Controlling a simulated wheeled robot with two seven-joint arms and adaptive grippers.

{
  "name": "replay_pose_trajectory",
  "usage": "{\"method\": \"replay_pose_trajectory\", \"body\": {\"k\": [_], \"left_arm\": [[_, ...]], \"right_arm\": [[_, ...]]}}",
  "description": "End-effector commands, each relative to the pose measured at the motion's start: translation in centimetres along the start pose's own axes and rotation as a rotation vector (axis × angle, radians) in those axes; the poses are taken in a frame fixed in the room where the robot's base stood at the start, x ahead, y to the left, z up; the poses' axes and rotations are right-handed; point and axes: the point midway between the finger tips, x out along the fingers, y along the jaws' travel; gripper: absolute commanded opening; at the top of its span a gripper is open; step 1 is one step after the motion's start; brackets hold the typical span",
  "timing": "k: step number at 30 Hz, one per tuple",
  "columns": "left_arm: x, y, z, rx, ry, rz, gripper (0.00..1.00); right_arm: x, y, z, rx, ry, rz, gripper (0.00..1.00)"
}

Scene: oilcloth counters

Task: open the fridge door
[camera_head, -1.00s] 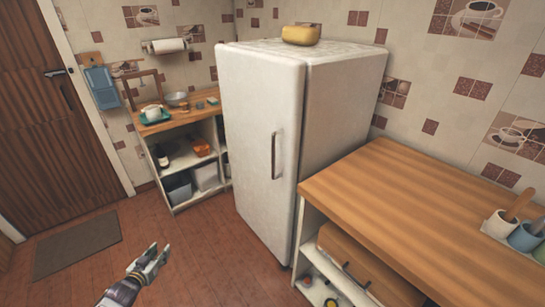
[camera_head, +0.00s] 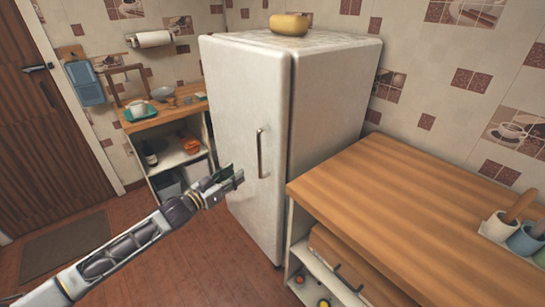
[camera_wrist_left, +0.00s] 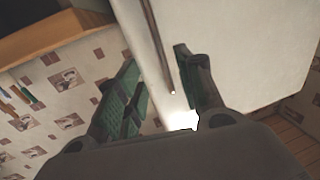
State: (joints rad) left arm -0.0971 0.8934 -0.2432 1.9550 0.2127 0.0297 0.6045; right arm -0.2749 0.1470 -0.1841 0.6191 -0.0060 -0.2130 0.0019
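The white fridge (camera_head: 243,127) stands in the middle of the head view, its door shut. The door's upright metal handle (camera_head: 261,153) is near the door's right edge. My left gripper (camera_head: 232,178) is in front of the door, a little left of the handle and lower. In the left wrist view the left gripper (camera_wrist_left: 158,88) has its two fingers apart, with nothing held between them. The handle (camera_wrist_left: 158,45) shows there as a thin bar ahead, between the fingertips and apart from them. My right gripper is not in view.
A wooden counter (camera_head: 420,200) stands close at the fridge's right, with cups (camera_head: 497,226) at its far right. A low shelf unit (camera_head: 165,120) stands left of the fridge. A yellow item (camera_head: 289,24) lies on the fridge top. The floor in front is clear.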

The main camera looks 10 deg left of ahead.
Motion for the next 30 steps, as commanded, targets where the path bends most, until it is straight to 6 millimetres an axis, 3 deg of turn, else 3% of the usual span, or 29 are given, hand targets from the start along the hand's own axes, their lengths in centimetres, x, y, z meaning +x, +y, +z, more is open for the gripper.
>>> {"method": "replay_pose_trajectory", "body": {"k": [17,30], "left_arm": [[0.3,0.1,-0.2,0.001,0.003,0.002,0.37],[2.2,0.1,-0.2,0.0,0.004,0.002,0.37]], "right_arm": [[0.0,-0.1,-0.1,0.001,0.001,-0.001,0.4],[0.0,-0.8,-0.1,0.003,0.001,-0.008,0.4]]}}
